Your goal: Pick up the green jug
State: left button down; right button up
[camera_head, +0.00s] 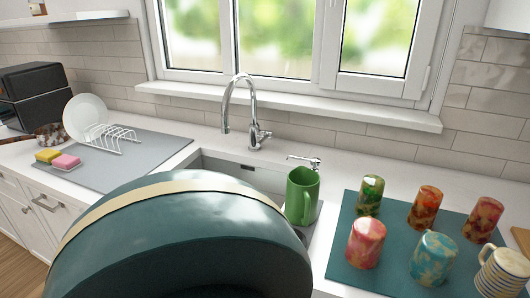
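The green jug (297,203) stands upright at the right end of the sink, in front of the small tap fitting. Neither my left nor my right gripper is in view. A large dark teal rounded shape with a cream band fills the lower foreground close to the camera and hides much of the sink and counter front.
A teal mat (342,245) with several patterned mugs lies just right of the jug. The sink (215,168) and tall chrome faucet (252,110) are to its left. A grey mat (150,152) holds a white dish rack (112,137) with a plate (85,115) and sponges (66,161).

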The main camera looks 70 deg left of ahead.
aim_at(303, 183)
jog(key=u, duration=1.95)
